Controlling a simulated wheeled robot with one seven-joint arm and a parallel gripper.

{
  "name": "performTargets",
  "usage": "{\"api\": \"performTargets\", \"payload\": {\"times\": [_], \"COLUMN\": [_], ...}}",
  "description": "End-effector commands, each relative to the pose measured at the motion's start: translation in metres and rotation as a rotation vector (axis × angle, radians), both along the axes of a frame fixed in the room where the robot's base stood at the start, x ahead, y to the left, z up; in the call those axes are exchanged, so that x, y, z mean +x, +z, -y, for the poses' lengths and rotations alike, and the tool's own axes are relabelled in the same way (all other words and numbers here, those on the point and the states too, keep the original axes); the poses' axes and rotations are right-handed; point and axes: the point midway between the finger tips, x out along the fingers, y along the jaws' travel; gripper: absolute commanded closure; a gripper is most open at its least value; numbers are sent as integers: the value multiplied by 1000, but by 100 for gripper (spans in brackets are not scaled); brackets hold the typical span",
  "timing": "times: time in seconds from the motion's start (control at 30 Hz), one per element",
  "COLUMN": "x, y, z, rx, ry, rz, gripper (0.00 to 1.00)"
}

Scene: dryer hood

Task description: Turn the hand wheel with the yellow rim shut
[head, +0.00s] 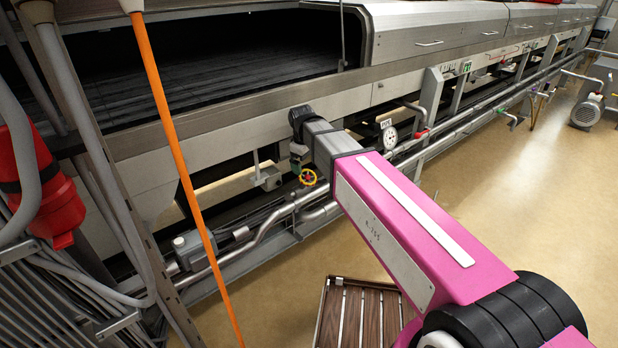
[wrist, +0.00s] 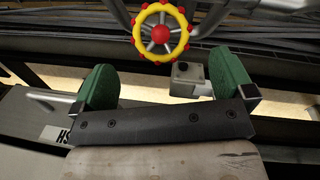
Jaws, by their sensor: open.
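The hand wheel with the yellow rim (wrist: 161,32) shows at the top middle of the wrist view. It has a red hub, red knobs around the rim and grey spokes. In the head view the small wheel (head: 308,177) is by the pipes below the machine's side, just below the end of my arm. My gripper (wrist: 166,88) is open, its two green fingers wide apart with nothing between them. The wheel lies beyond the fingertips, apart from them. In the head view the gripper is mostly hidden by my arm.
A grey box (wrist: 190,80) sits near the wheel, beyond the right finger. Silver pipes (head: 270,226) run along the machine's base. A pressure gauge (head: 390,137) is to the right. An orange pole (head: 165,110) stands at left. A slatted wooden platform (head: 358,315) lies on the floor; open floor is at right.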

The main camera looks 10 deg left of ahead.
Motion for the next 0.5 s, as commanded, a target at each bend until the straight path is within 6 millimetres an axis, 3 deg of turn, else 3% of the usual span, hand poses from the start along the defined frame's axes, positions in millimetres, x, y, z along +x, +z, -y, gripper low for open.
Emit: {"api": "performTargets", "payload": {"times": [0.2, 0.5], "x": [4, 8], "y": [-36, -68], "z": [2, 4], "rx": [0, 1], "ry": [-1, -2], "rz": [-1, -1], "gripper": [0, 0]}}
